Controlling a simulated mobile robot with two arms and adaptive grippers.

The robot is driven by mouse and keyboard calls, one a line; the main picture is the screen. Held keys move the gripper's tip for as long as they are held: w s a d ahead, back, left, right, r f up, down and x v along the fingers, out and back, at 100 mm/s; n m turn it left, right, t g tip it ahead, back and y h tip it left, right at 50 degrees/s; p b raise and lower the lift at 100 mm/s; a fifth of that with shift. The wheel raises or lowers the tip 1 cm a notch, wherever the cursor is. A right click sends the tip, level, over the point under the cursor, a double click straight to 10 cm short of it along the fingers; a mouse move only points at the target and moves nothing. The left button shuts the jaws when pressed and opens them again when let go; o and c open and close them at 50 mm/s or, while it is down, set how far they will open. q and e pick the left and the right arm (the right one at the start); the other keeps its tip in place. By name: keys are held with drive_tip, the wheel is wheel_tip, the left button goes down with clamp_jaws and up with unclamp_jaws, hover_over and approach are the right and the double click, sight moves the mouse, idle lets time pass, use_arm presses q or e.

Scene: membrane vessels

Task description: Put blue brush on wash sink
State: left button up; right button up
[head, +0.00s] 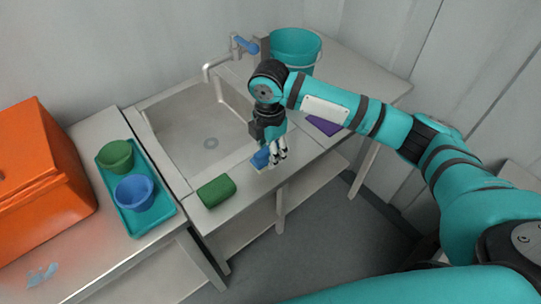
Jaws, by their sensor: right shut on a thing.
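The wash sink (188,125) is a grey metal basin with a round drain and a tap at its back. My right gripper (270,160) points down over the sink's front rim at the right. It is shut on the blue brush (260,159), which shows partly behind the fingers. The brush is at or close above the rim; I cannot tell whether it touches. My left gripper is not in view.
A green sponge-like block (216,191) lies on the front rim. A teal bucket (296,48) and a purple cloth-like item (323,125) are at the right. A teal tray (150,222) with green and blue bowls and an orange box (40,170) stand left. The basin is empty.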

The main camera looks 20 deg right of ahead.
drive_tip(key=shift+w+d, duration=0.2)
drive_tip(key=shift+f, duration=0.3)
drive_tip(key=shift+f+p, duration=0.4)
drive_tip(key=shift+f, duration=1.1)
drive_tip(key=shift+f, duration=0.15)
drive_tip(key=o, duration=1.1)
wheel_tip(320, 180, up, 12)
drive_tip(key=shift+r+b, duration=0.2)
drive_tip(key=shift+b, duration=0.6)
